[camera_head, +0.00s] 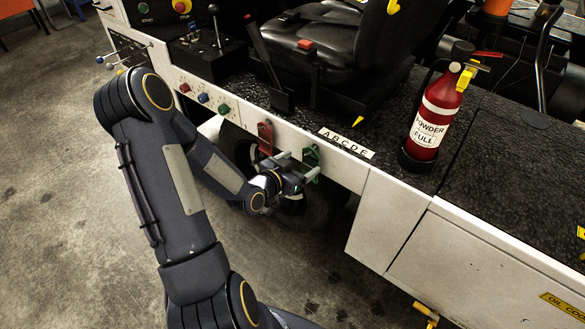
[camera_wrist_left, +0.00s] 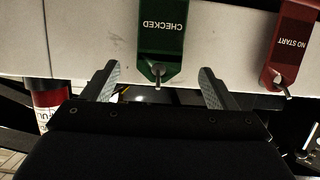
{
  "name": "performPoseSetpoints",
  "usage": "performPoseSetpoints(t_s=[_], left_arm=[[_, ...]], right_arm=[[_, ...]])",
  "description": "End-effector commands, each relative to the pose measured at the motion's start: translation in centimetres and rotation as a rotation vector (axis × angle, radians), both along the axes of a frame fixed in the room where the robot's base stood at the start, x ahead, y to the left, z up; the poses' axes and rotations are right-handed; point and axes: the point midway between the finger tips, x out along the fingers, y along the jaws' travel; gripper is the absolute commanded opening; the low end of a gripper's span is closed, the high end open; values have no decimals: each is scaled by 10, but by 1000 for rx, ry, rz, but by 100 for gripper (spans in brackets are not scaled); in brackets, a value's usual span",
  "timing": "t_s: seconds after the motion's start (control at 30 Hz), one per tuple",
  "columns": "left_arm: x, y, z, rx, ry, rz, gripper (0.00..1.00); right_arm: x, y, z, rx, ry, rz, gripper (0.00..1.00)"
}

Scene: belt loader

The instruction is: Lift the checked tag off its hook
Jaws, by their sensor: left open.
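The checked tag (camera_head: 311,158) is green and hangs on the white side panel of the loader. In the left wrist view the tag (camera_wrist_left: 162,30) reads CHECKED upside down, and its metal hook (camera_wrist_left: 158,74) sticks out through its narrow end. My left gripper (camera_head: 298,164) is open and empty, close to the panel. In the left wrist view its two fingers (camera_wrist_left: 156,84) stand apart on either side of the hook, and I see no contact with the tag. My right gripper is not in view.
A red NO START tag (camera_head: 265,138) hangs beside the green one. Coloured knobs (camera_head: 204,98) sit left along the panel. Open floor (camera_head: 50,150) lies at left.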

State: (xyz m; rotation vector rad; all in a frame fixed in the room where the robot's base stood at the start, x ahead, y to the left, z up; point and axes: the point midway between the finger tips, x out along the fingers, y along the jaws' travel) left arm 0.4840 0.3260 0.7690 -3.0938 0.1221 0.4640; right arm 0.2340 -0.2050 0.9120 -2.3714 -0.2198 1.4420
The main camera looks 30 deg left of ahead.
Motion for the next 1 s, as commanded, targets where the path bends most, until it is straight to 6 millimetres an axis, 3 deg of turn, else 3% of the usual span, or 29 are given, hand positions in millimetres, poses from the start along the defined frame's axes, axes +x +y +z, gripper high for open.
performPoseSetpoints(t_s=[0.3,0.67,1.0], left_arm=[[39,-3,-12,-1,2,0,80],[45,-4,-14,0,2,0,80],[44,-4,-14,0,2,0,37]], right_arm=[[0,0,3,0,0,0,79],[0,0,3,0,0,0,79],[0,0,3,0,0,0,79]])
